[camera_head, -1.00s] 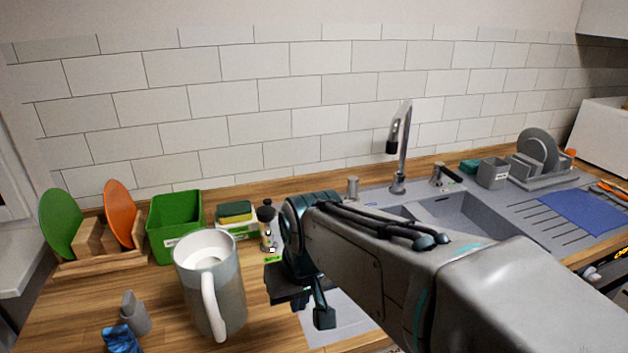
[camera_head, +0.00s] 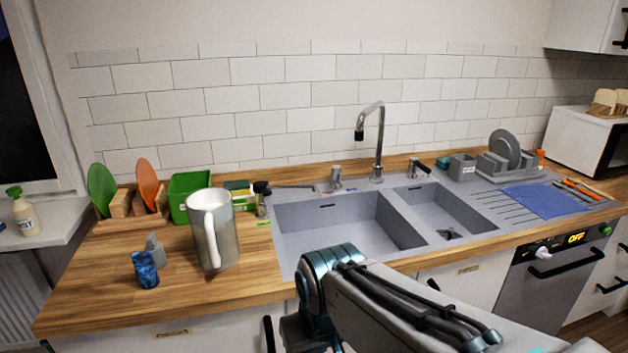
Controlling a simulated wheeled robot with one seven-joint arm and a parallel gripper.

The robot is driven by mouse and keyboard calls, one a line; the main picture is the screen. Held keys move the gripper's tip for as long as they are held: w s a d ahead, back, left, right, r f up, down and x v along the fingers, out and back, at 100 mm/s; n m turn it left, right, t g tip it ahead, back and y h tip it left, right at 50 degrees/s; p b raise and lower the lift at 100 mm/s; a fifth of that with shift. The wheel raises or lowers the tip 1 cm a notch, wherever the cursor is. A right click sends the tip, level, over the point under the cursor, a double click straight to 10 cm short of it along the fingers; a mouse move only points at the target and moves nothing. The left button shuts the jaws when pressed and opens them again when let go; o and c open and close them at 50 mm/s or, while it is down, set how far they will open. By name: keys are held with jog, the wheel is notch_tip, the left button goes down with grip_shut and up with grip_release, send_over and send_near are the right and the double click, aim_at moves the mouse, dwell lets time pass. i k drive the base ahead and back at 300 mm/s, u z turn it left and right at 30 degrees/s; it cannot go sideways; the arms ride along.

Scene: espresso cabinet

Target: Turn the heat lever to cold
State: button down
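Two fittings flank the tall chrome faucet (camera_head: 378,140) behind the sink. The left one is a metal post (camera_head: 335,179) with a thin dark lever (camera_head: 294,186) pointing left; small coloured marks seem to lie at its foot. The right one is a post with a short black handle (camera_head: 422,166), tilted up. I cannot read which is labelled as heat. My gripper (camera_head: 304,334) is low at the bottom edge, in front of the counter and well apart from both fittings. Its fingers are hidden or cut off, so its opening does not show.
A grey double sink (camera_head: 340,222) lies between my arm and the fittings. A large pitcher (camera_head: 222,235), a green bin (camera_head: 188,190) and a dark-topped bottle (camera_head: 262,200) stand to the left. A plate rack (camera_head: 490,165) stands to the right. Space above the sink is free.

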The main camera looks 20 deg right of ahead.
aim_at(336, 169)
jog(key=z, duration=0.65)
jog(key=i, duration=0.95)
jog(key=u, duration=0.05)
